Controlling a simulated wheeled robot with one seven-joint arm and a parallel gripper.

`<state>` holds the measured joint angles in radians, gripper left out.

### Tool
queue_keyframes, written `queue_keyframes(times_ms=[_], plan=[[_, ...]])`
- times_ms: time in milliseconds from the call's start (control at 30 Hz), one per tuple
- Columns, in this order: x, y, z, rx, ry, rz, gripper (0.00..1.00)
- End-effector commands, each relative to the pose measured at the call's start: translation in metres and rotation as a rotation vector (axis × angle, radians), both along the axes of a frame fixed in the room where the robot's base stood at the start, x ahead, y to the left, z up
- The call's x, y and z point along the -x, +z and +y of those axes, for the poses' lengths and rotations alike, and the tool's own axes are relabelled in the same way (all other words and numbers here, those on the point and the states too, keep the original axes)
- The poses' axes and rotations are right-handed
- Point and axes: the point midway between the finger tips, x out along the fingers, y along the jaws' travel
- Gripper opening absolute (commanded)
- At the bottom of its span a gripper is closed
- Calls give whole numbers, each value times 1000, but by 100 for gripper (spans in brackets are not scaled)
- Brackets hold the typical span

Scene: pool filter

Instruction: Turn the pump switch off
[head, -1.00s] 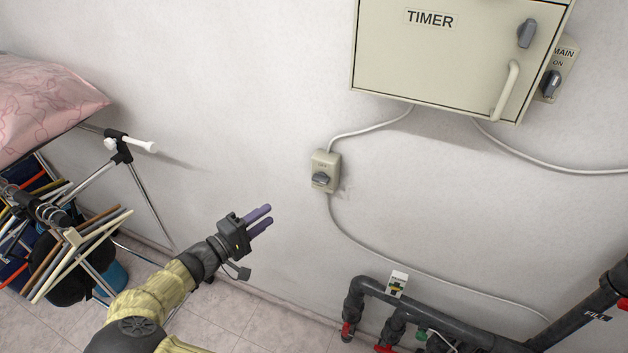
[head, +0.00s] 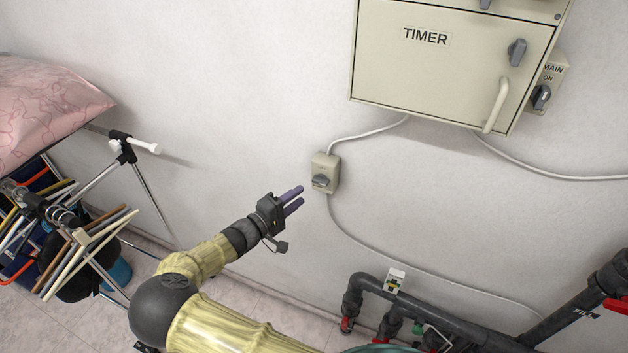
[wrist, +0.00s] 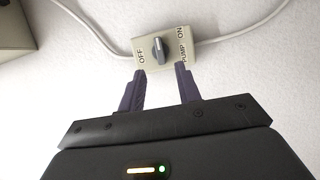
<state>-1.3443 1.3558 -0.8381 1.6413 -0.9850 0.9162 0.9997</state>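The pump switch is a small beige box (head: 325,172) on the white wall with a dark grey rotary knob (head: 320,181). In the wrist view the box (wrist: 203,59) carries the labels OFF, PUMP and ON, and its knob (wrist: 159,50) stands between OFF and ON, upright in the picture; its exact setting is unclear. My gripper (head: 297,199) is just left of and below the box in the head view. In the wrist view its two purple fingers (wrist: 161,83) are apart, with nothing between them, pointing toward the box. The knob lies beyond the fingertips and appears untouched.
A beige TIMER cabinet (head: 449,70) with a handle hangs above right, beside a MAIN switch (head: 541,96). Grey cables run to the pump box. Dark pipes (head: 430,318) with red valves are below right. A rack (head: 147,190) and pink cushion (head: 50,105) are left.

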Motion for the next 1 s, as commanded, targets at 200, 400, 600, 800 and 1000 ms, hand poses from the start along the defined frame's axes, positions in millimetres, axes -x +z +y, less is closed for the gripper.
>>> queue_keyframes(times_ms=[200,400,600,800,1000], plan=[[-29,4,-28,0,-3,0,34],[-49,2,-45,-1,-1,1,34],[-53,0,-49,-1,1,1,34],[-53,0,-49,-1,1,1,28],[-53,0,-48,-1,0,1,0]])
